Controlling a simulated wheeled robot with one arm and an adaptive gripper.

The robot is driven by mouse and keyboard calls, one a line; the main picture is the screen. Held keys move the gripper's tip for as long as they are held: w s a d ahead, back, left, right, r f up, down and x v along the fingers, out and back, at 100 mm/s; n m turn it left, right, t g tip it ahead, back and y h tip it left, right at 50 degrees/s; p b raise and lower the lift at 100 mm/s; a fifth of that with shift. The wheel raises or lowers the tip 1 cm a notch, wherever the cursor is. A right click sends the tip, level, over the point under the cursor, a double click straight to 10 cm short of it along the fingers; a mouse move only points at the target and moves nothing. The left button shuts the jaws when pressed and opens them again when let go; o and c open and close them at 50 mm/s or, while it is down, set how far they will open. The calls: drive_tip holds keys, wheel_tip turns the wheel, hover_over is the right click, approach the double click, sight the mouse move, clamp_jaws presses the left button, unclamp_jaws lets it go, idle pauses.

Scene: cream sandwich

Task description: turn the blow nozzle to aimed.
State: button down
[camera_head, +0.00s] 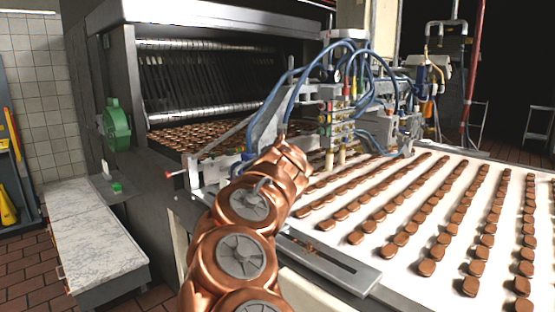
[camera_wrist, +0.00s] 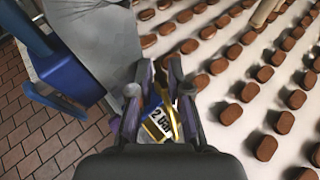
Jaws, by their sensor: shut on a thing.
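My gripper (camera_wrist: 158,88) shows in the wrist view, its two dark fingers shut on a small brass-yellow and blue part, which I take to be the blow nozzle (camera_wrist: 173,118). A white label reading "2 bar" (camera_wrist: 159,123) sits between the fingers. The fingers and the label hide much of the nozzle, and I cannot tell which way it points. In the head view my copper arm reaches to the near side of the belt machine, and it hides the gripper and nozzle.
Rows of brown biscuits (camera_head: 398,239) lie on the white belt (camera_head: 330,222). Blue hoses and a dosing manifold (camera_head: 340,105) stand close beyond my arm. A marble-topped counter (camera_head: 90,235) is at the left. In the wrist view a blue part (camera_wrist: 62,72) stands left of the fingers.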

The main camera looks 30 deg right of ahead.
drive_tip(key=shift+s+d+f+m+g, duration=0.2)
drive_tip(key=shift+d+f+m+g, duration=0.05)
drive_tip(key=shift+m+g, duration=0.05)
idle(0.4)
drive_tip(key=c, duration=1.1)
unclamp_jaws()
drive_tip(key=shift+a+r+p, duration=0.15)
drive_tip(key=shift+p, duration=0.15)
drive_tip(key=shift+w+a, duration=0.1)
drive_tip(key=shift+r, duration=0.1)
drive_tip(key=shift+f+v, duration=0.1)
drive_tip(key=shift+v, duration=1.9)
drive_tip(key=shift+f+v, duration=0.15)
drive_tip(key=shift+v, duration=1.8)
